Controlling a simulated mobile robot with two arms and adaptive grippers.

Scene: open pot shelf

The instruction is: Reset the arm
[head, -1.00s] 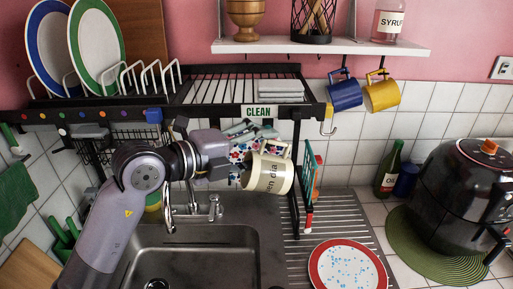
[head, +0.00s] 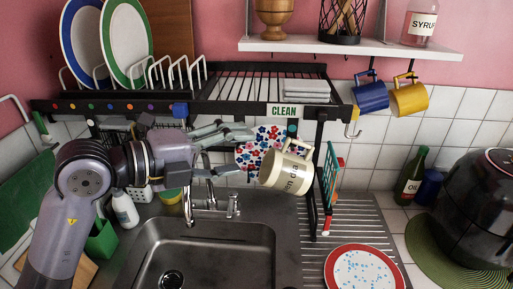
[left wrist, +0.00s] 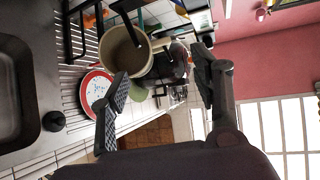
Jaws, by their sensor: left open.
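My left gripper (head: 228,150) is open, with its fingers spread, in front of the rack on the left of the cream mug. In the left wrist view its two fingers (left wrist: 158,88) stand wide apart with nothing gripped between them. The cream mug (head: 286,172) with dark lettering hangs tilted below the right part of the black rack. It also shows in the left wrist view (left wrist: 124,52), its open mouth toward the camera. My right gripper is in neither view.
The black rack (head: 120,105) spans the sink (head: 200,255) and holds upright plates. A blue mug (head: 371,97) and a yellow mug (head: 409,99) hang from the shelf (head: 330,46). A red-rimmed plate (head: 333,280) lies on the drainboard. A green bottle (head: 410,177) stands farther right.

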